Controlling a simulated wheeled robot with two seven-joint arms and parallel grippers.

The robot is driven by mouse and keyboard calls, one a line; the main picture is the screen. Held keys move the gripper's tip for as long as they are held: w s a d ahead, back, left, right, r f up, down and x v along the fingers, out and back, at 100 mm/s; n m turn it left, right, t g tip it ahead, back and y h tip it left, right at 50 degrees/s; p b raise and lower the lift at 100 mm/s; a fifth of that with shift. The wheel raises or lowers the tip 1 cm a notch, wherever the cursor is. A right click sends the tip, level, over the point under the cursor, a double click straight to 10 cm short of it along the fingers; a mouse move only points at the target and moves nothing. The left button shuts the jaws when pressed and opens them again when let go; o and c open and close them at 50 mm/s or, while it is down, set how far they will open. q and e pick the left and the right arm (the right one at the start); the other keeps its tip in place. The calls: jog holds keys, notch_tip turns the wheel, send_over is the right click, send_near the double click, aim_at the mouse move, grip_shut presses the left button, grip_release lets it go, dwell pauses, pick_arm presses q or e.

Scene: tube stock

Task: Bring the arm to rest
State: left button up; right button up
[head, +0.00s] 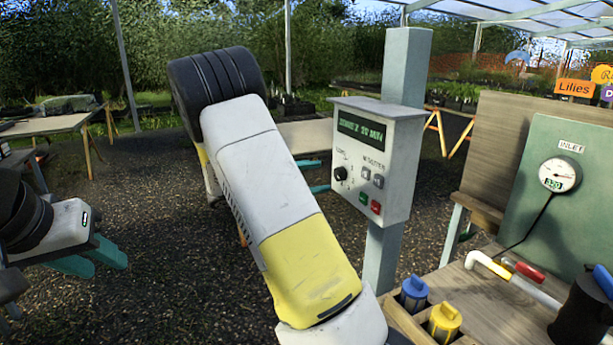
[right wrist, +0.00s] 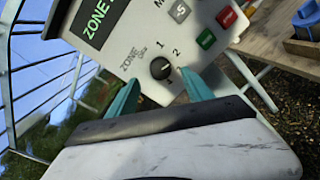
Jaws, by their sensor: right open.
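My right arm (head: 265,190), white and yellow, reaches up across the middle of the head view and hides most of its own gripper. The right gripper's teal fingers (head: 322,175) show just left of a grey control box (head: 400,160). In the right wrist view the right gripper (right wrist: 160,88) is open and empty, its fingers pointing at the box's black knob (right wrist: 160,68). I cannot tell whether they touch the box. My left gripper (head: 100,262) is at the left of the head view, with its teal fingers apart and nothing between them.
The box hangs on a grey post (head: 384,258). Gravel floor (head: 150,220) between the arms is clear.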

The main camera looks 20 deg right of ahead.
jog(key=shift+a, duration=1.1)
jog(key=shift+s, duration=0.1)
